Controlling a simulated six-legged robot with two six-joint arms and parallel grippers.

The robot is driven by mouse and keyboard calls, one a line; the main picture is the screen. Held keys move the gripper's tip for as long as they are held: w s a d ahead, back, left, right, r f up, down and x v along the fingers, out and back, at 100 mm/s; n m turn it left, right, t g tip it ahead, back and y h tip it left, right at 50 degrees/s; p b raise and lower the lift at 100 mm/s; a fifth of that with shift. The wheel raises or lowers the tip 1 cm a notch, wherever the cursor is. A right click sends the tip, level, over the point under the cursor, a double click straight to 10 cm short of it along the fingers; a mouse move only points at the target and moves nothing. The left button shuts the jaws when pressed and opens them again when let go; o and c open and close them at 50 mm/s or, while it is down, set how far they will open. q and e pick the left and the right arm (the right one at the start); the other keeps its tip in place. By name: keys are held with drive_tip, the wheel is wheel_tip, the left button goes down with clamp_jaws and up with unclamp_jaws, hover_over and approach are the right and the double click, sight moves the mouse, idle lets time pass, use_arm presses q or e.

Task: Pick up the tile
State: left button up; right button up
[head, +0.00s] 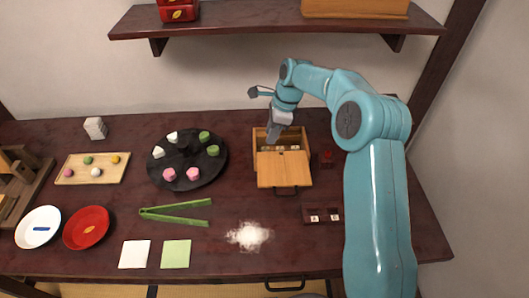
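A wooden box (259,137) stands right of centre on the dark table, with its light lid or front panel (284,170) towards me. Several small pale pieces (281,148), which look like tiles, show in a row inside it. A dark rack (322,222) at front right holds two small white-faced tiles (314,218). I cannot tell which tile is the task's. My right gripper (273,134) points down at the box's left part, its tips partly overlapping the box. Whether it touches anything or holds a tile is too small to tell. My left gripper is out of view.
A round black tray (187,167) with several coloured sweets stands left of the box. Green tongs (176,213), white powder (249,236), and white (38,227) and red (86,227) plates lie nearer. A shelf (250,16) hangs above.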

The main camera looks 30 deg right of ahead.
sight(265, 148)
drive_tip(key=x, duration=0.6)
clamp_jaws()
